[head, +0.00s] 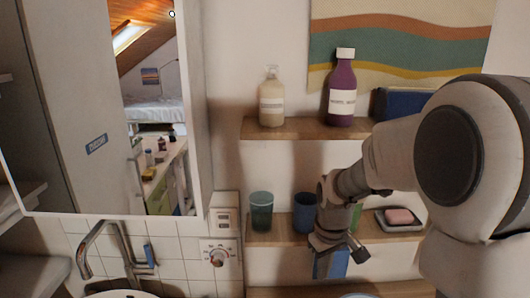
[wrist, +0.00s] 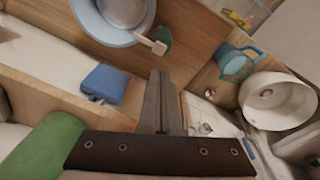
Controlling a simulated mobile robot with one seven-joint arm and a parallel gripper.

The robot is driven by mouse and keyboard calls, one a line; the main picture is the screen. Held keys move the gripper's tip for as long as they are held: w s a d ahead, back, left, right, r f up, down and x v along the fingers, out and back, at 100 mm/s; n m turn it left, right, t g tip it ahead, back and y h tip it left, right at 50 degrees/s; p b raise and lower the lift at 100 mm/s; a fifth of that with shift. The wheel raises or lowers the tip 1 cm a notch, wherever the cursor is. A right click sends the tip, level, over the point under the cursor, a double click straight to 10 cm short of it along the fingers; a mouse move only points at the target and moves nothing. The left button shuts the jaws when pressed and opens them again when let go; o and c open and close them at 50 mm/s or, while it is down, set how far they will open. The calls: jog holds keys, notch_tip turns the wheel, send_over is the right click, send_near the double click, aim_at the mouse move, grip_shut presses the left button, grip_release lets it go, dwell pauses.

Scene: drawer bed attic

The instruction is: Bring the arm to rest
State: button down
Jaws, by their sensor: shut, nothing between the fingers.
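My gripper (head: 338,252) hangs in front of the wall shelves in the head view, at the end of my raised, bent arm. It points downward just below the lower shelf board. In the wrist view its two dark fingers (wrist: 162,98) are together, with nothing held. A blue object (head: 330,264) shows right behind and below the fingertips in the head view; I cannot tell whether they touch. In the wrist view a blue folded item (wrist: 105,83) lies to the left of the fingers, apart from them.
The upper shelf (head: 300,127) bears a cream bottle (head: 271,103) and a purple bottle (head: 341,95). The lower shelf (head: 282,238) bears a green cup (head: 261,212), a blue cup (head: 304,212) and a soap dish (head: 385,224). A mirror cabinet (head: 196,120) and tap (head: 95,240) are left.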

jog(key=s+r+m+t, duration=0.2)
jog(key=s+r, duration=0.4)
jog(key=s, duration=0.3)
jog(key=s+r+m+t, duration=0.2)
jog(key=s+r, duration=0.5)
jog(key=s, duration=0.3)
jog(key=shift+s+m+b, duration=0.15)
jog(key=shift+m+b, duration=0.2)
jog(key=shift+m, duration=0.05)
